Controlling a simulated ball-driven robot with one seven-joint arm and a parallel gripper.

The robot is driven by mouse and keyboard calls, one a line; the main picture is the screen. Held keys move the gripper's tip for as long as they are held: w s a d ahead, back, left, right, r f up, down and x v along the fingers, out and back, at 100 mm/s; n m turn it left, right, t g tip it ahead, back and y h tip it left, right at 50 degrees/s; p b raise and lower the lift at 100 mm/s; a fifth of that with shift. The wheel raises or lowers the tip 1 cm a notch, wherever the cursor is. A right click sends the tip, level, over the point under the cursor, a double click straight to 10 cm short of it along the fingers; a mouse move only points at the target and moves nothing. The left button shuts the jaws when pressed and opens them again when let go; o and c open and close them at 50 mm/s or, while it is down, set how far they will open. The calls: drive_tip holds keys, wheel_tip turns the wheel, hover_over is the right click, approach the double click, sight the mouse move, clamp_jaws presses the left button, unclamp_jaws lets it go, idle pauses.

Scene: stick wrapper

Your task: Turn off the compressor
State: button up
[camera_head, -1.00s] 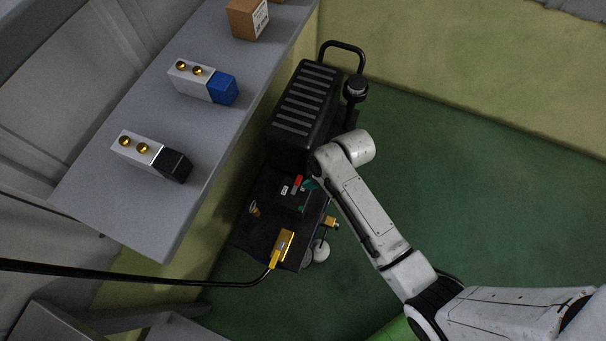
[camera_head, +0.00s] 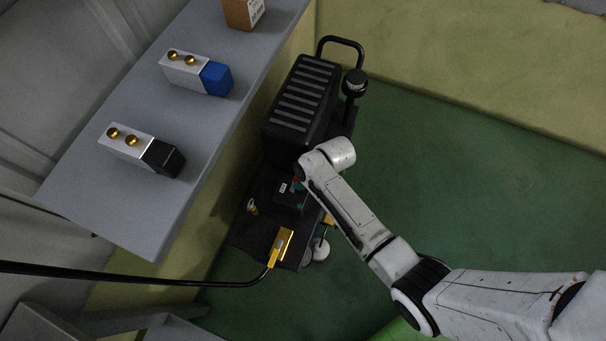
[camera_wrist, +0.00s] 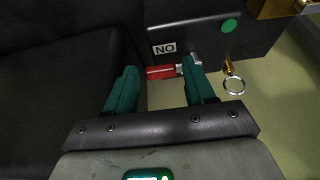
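The compressor (camera_head: 300,105) is a black machine with a ribbed cover, standing on the floor beside the bench. Its red switch handle (camera_head: 296,181) shows at the front block, beside a small white label. In the wrist view the red handle (camera_wrist: 160,72) lies crosswise below a label (camera_wrist: 165,48) that reads "NO" there. A silver part joins its right end. My gripper (camera_wrist: 159,67) is open, with teal fingers on either side of the red handle; I cannot tell whether they touch it. In the head view my white wrist hides most of the gripper.
A grey bench (camera_head: 120,210) on the left carries metal blocks with blue (camera_head: 216,79) and black (camera_head: 161,157) ends and a cardboard box (camera_head: 242,12). A black hose (camera_head: 140,278) runs to a gold fitting (camera_head: 282,246). A ring (camera_wrist: 234,86) hangs right of my fingers. Green floor is clear at right.

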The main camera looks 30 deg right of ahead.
sight(305, 196)
drive_tip(key=c, duration=0.8)
drive_tip(key=shift+s, duration=0.15)
drive_tip(key=m+p, duration=0.1)
drive_tip(key=m, duration=0.1)
drive_tip(key=s+m+h+p, duration=0.1)
drive_tip(key=shift+s+r+m+h+p, duration=0.1)
drive_tip(key=shift+s+m+h+p, duration=0.1)
drive_tip(key=shift+m+h+p, duration=0.15)
drive_tip(key=m, duration=0.1)
drive_tip(key=s+m+h, duration=0.1)
drive_tip(key=m, duration=0.1)
drive_tip(key=shift+s+a+m+t+p, duration=0.15)
drive_tip(key=shift+a+m+t+p, duration=0.1)
drive_tip(key=shift+m+t+p, duration=0.1)
drive_tip(key=m, duration=0.2)
drive_tip(key=s+a+m+h+b, duration=0.1)
drive_tip(key=m+h, duration=0.1)
drive_tip(key=m, duration=0.1)
drive_tip(key=shift+s+a+f+m, duration=0.2)
drive_tip(key=shift+s+m, duration=0.05)
drive_tip(key=shift+m, duration=0.05)
drive_tip(key=shift+s+a+m+g+h+b, duration=0.15)
drive_tip(key=shift+a+m+g+h+b, duration=0.2)
drive_tip(key=shift+m, duration=0.5)
drive_tip(key=shift+s+a+m+g+h+b, duration=0.1)
drive_tip(key=shift+a+m+g+h+b, duration=0.2)
drive_tip(key=shift+m, duration=0.5)
drive_tip(key=shift+s+a+m+g+h+b, duration=0.25)
drive_tip(key=shift+m+b, duration=0.2)
drive_tip(key=shift+m, duration=0.4)
